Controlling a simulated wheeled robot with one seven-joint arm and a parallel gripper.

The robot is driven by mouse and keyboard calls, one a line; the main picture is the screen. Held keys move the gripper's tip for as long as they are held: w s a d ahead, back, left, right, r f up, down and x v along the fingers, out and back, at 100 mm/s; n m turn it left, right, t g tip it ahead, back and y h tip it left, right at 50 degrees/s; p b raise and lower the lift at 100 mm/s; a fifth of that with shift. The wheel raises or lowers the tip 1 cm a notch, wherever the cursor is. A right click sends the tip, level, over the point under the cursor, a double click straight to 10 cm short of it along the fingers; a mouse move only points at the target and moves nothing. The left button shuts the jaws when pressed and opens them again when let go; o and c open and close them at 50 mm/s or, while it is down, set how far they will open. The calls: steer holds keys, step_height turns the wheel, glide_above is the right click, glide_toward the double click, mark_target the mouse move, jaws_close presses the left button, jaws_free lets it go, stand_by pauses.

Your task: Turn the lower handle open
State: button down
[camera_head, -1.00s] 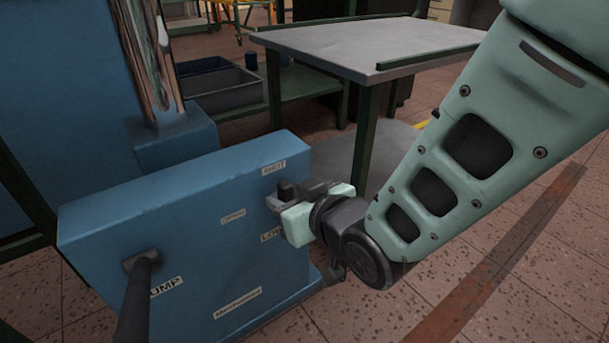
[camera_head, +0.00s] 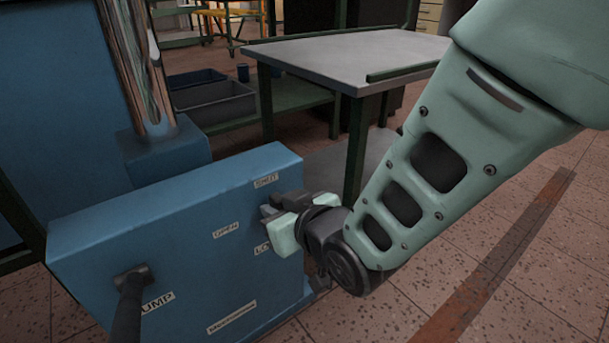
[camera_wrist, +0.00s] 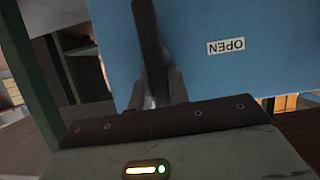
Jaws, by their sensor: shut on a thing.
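The lower handle is a dark narrow bar (camera_wrist: 150,40) on the front face of a blue metal block (camera_head: 120,235). In the wrist view it runs down from the top edge between the grey fingers of my gripper (camera_wrist: 158,88). My gripper (camera_head: 272,212) is shut on it. In the head view my gripper hides most of the handle, just below the "SHUT" label (camera_head: 266,181). The "OPEN" label (camera_head: 226,229) is left of my gripper, and it shows upside down in the wrist view (camera_wrist: 226,46). A partly covered label beginning "LO" (camera_head: 261,250) sits below.
A dark pump lever (camera_head: 130,305) sticks out at the block's left, by the "PUMP" label (camera_head: 158,302). A shiny metal column (camera_head: 140,70) rises behind the block. A grey-topped table (camera_head: 350,58) stands behind my gripper. Tiled floor (camera_head: 490,260) is open at right.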

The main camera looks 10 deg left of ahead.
steer(key=n+p, duration=0.1)
steer(key=p, duration=0.1)
steer(key=n+t+h+p, duration=0.1)
steer(key=p, duration=0.1)
steer(key=shift+s+a+r, duration=0.15)
steer(key=shift+s+a, duration=0.15)
steer(key=shift+s, duration=0.1)
steer(key=shift+s+a+f+n+t+h+p, duration=0.2)
steer(key=shift+f+n+t+p, duration=0.3)
steer(key=shift+n+t+p, duration=0.9)
steer(key=shift+s+a+f+n+t+h+p, duration=0.2)
steer(key=shift+f+n+t+p, duration=0.4)
steer(key=shift+n+p, duration=1.6)
steer(key=shift+s+a+f+n+t+h+p, duration=0.1)
steer(key=shift+s+a+f+n+t+p, duration=0.25)
steer(key=shift+n+t+p, duration=1.05)
steer(key=shift+w+d+f+n+g, duration=0.15)
steer(key=shift+n+g, duration=0.25)
steer(key=shift+n, duration=0.3)
steer(key=c, duration=1.3)
jaws_free()
step_height(320, 180, up, 10)
steer(key=p, duration=0.5)
